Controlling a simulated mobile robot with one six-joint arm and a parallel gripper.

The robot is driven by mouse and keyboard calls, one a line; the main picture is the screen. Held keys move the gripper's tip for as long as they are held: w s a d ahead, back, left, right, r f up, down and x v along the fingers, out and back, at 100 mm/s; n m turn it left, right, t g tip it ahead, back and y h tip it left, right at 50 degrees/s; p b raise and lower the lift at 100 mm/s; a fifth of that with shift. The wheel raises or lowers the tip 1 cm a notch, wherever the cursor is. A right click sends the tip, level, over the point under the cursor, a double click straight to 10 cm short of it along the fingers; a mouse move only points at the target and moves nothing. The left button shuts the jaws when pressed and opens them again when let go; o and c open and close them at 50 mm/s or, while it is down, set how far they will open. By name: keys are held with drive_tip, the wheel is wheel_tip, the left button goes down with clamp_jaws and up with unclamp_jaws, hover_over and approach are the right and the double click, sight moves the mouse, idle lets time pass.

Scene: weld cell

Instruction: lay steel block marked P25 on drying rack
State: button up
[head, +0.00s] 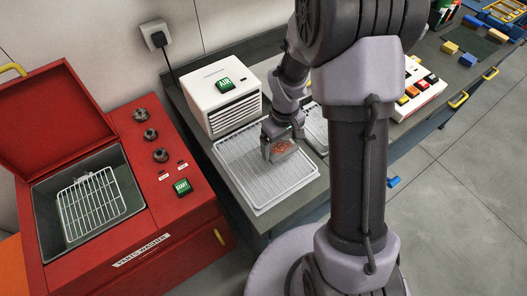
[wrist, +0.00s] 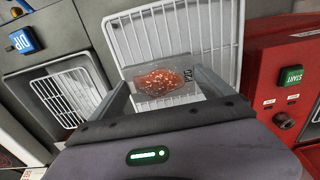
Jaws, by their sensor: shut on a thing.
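My gripper (head: 280,143) is shut on a grey steel block (head: 283,149) with a rough orange-red patch on its face. In the wrist view the block (wrist: 163,78) sits between both fingers (wrist: 165,92), with a small dark mark at its right end, too small to read surely. The white wire drying rack (head: 240,160) lies in a pale tray on the bench, in front of the white AIR box. The block is over the right part of this rack; I cannot tell whether it touches. The rack (wrist: 215,38) also shows behind the block in the wrist view.
The white AIR box (head: 224,97) stands behind the rack. A red parts washer (head: 160,215) with its lid up and a wire basket inside is at left. A second wire rack (wrist: 62,98) lies near a blue DIP button (wrist: 24,40). The drying rack's left side is clear.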

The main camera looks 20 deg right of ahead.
drive_tip(key=a, duration=0.1)
drive_tip(key=w+a, duration=0.1)
drive_tip(key=a, duration=0.1)
drive_tip(key=w+a, duration=0.1)
drive_tip(key=shift+a+f, duration=0.3)
drive_tip(key=shift+f+b, duration=0.7)
drive_tip(key=shift+f, duration=1)
